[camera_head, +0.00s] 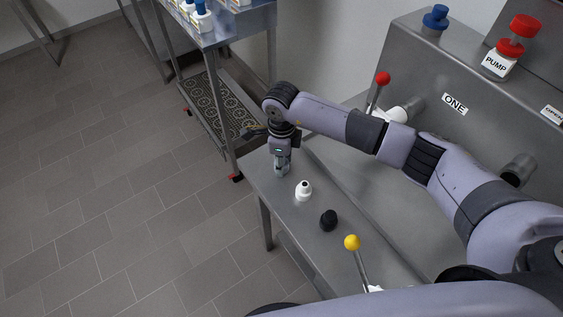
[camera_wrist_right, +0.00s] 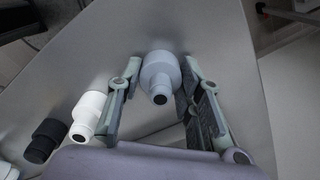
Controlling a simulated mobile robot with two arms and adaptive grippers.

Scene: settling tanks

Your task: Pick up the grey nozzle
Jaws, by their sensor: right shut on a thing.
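The grey nozzle (camera_wrist_right: 160,78) is between the two fingers of my right gripper (camera_wrist_right: 160,92) in the right wrist view, with its dark opening facing the camera. The fingers are shut on its sides. In the head view my right gripper (camera_head: 281,172) points down at the far end of the steel bench (camera_head: 262,186), and the nozzle is mostly hidden by it. I cannot tell whether the nozzle still touches the bench. My left gripper is not in view.
A white nozzle (camera_head: 304,190) and a black nozzle (camera_head: 328,220) stand on the bench close by. A yellow-knobbed lever (camera_head: 352,243) and a red-knobbed lever (camera_head: 382,79) rise nearby. A steel trolley (camera_head: 236,27) with bottles stands behind. Floor at left is clear.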

